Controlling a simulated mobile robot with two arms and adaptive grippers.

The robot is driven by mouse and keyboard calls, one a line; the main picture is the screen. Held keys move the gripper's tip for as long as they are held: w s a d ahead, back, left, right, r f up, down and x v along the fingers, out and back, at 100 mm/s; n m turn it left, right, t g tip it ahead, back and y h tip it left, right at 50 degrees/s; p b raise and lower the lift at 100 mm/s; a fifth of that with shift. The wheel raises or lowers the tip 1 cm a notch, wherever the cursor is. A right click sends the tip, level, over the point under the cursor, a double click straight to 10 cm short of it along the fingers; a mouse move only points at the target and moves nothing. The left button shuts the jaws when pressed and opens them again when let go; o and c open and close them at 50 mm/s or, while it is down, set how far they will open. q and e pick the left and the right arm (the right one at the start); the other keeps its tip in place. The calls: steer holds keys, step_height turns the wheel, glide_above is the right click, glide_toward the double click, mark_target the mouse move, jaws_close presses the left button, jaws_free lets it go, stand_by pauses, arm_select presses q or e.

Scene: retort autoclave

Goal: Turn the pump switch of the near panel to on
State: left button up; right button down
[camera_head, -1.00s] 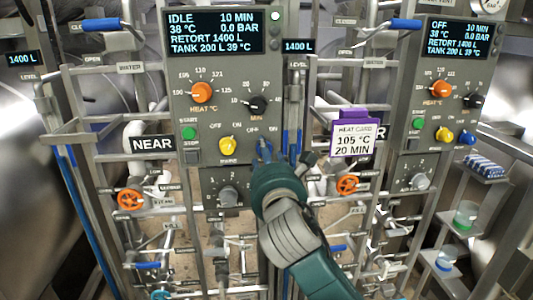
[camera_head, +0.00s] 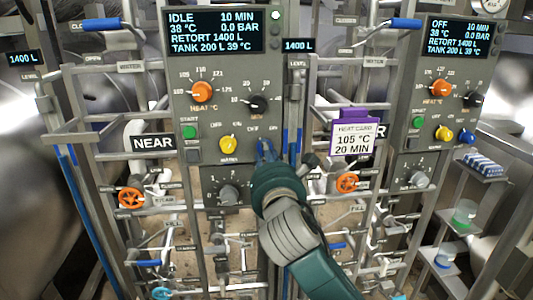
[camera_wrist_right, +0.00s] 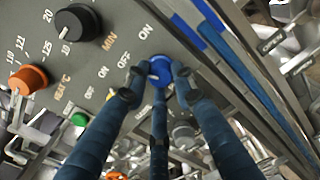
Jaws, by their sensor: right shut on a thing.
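The near panel (camera_head: 210,60) has a black display reading IDLE, 10 MIN, 38 °C and 0.0 BAR. Its pump switch is a blue knob at the lower right of the panel, mostly hidden by my right gripper (camera_head: 265,150) in the head view. In the right wrist view the blue knob (camera_wrist_right: 160,68) sits between the fingertips of my right gripper (camera_wrist_right: 158,80), which is shut on it. OFF and ON labels are printed beside it. A pale mark on the knob appears to face the OFF side, though fingers partly cover it. My left gripper is out of view.
A yellow mains knob (camera_head: 228,145) sits just left of the pump switch. A grey selector (camera_head: 229,193) is below. A purple heat card (camera_head: 353,140) hangs to the right. The far panel (camera_head: 440,80) stands further right. Pipes and orange valves (camera_head: 131,198) crowd below.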

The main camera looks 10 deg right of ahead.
steer(key=shift+m+p, duration=1.9)
steer(key=shift+m, duration=3.5)
steer(key=c, duration=1.4)
jaws_free()
steer(key=shift+d, duration=0.1)
steer(key=shift+c, duration=0.2)
steer(key=s, duration=1.2)
